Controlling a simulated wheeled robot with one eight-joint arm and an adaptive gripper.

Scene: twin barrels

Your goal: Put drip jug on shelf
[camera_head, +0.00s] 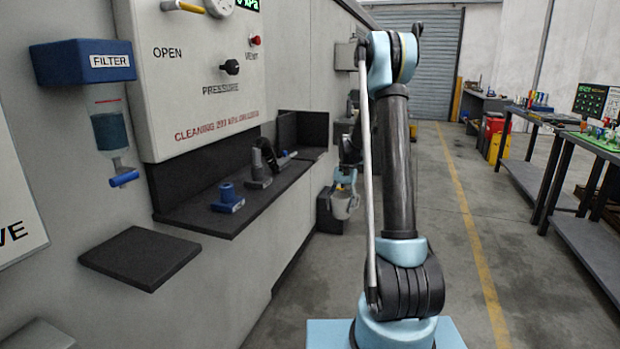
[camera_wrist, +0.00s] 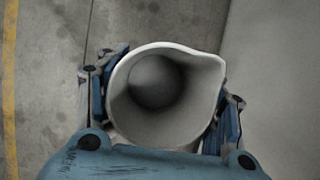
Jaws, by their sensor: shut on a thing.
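The drip jug is a pale, open-topped vessel with a pouring lip. In the wrist view I look down into the drip jug (camera_wrist: 160,122), with its lip at the upper right. My gripper (camera_wrist: 165,105) is shut on it, with a blue-and-grey finger on each side. In the head view the jug (camera_head: 344,205) hangs upright in my gripper (camera_head: 345,184), out past the long shelf and partly behind my arm. A small dark shelf (camera_head: 140,258) sticks out from the wall below the filter; it is bare. The inside of the jug looks empty.
The blue filter box (camera_head: 85,62) with a bottle and blue-handled tap hangs above the small shelf. A long dark shelf (camera_head: 215,222) carries a blue part (camera_head: 228,198) and a grey clamp-like part (camera_head: 257,170). Floor (camera_head: 450,230) is clear to the right; tables (camera_head: 575,130) stand beyond.

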